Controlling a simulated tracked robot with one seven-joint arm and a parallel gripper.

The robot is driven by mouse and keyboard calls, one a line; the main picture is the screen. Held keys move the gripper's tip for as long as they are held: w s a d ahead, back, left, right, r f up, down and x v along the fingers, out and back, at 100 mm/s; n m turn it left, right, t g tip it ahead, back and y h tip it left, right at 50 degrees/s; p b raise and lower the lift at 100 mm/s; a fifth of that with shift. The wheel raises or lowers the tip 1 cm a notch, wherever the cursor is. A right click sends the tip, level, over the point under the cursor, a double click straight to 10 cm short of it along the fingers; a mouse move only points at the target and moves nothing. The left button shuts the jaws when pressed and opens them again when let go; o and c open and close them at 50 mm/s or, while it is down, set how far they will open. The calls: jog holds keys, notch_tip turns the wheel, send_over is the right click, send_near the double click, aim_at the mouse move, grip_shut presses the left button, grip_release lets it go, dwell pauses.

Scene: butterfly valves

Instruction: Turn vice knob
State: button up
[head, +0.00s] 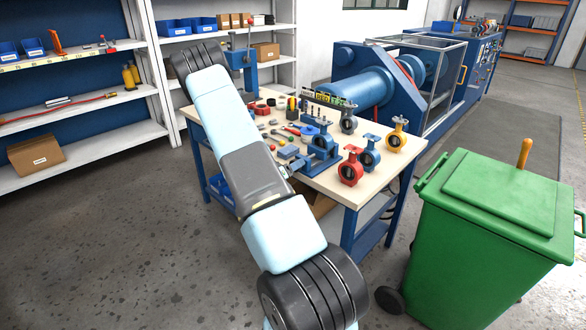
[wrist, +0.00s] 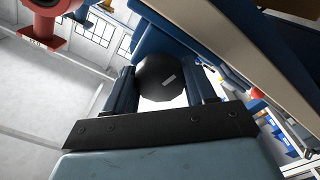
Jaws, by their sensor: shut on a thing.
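A round black knob (wrist: 161,72) sits between the two fingers of my gripper (wrist: 163,88) in the wrist view. The fingers are shut on it, one on each side. In the head view a blue vice (head: 318,157) stands at the near edge of the workbench (head: 338,188). My arm reaches across to the vice's near side, and the end of my gripper (head: 287,172) shows small there. The knob cannot be made out in the head view.
A red butterfly valve (head: 350,172), a blue one (head: 370,155) and a yellow one (head: 396,138) stand right of the vice. Tools lie behind it. A green bin (head: 490,215) stands at the right. Shelves (head: 75,95) line the left; the floor at front left is clear.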

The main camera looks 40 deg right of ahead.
jog(key=shift+s+f+m, duration=0.3)
jog(key=shift+f+m, duration=0.05)
jog(key=shift+m, duration=0.65)
jog(key=o, duration=1)
jog(key=shift+w+r, duration=0.15)
jog(key=shift+w, duration=0.05)
jog(key=a, duration=0.9)
jog(key=s+a, duration=0.1)
jog(key=a, duration=0.3)
jog(key=shift+a, duration=0.35)
